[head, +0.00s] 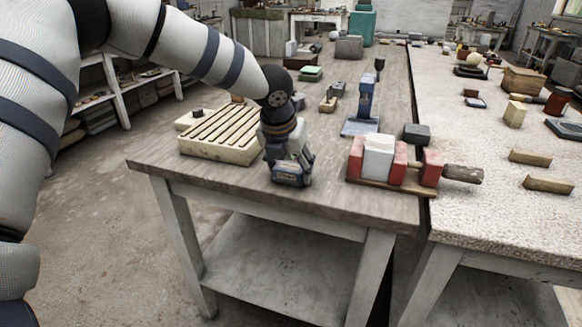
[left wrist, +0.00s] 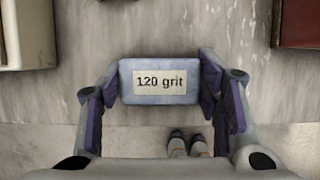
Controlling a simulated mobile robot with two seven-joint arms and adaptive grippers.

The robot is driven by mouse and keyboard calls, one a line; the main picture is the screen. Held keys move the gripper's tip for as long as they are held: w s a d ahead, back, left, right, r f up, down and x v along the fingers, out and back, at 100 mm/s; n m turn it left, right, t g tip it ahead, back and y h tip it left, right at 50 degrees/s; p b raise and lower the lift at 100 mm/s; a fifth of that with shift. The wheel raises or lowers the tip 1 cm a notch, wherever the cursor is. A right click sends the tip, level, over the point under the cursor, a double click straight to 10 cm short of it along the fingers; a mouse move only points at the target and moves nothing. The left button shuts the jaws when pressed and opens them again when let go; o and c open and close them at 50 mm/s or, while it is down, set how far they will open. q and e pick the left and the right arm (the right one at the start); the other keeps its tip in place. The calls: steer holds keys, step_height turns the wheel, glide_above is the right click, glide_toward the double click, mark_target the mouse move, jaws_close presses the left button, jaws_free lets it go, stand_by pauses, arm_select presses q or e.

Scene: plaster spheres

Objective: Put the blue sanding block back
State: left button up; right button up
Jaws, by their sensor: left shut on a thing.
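The blue sanding block (left wrist: 160,82) shows in the left wrist view as a pale blue-grey block with a "120 grit" label. My left gripper (head: 290,170) is shut on it, with a finger at each end. In the head view the block (head: 291,178) is mostly hidden by the gripper, near the front table edge. A wooden holder (head: 378,188) right of the gripper carries red blocks (head: 356,157) and a white block (head: 379,157). A gap shows before the rightmost red block (head: 432,168). My right gripper is not in view.
A slatted cream rack (head: 222,132) stands just left of the gripper. A blue upright tool (head: 366,100) stands on a plate behind the holder, with a dark grey block (head: 417,134) nearby. Wooden table (head: 240,178) is bare between gripper and holder. A pale stone-topped table (head: 480,215) adjoins on the right.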

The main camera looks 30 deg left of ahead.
arm_select(q)
steer(key=shift+r, duration=0.15)
steer(key=shift+f, duration=0.2)
steer(key=o, duration=1.3)
steer(key=shift+c, duration=0.2)
steer(key=p+v, duration=0.1)
steer(key=v, duration=1.1)
steer(key=shift+r+p, duration=0.15)
steer(key=shift+p, duration=0.25)
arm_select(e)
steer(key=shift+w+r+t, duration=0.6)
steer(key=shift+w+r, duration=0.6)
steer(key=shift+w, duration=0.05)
arm_select(q)
steer(key=shift+d, duration=0.1)
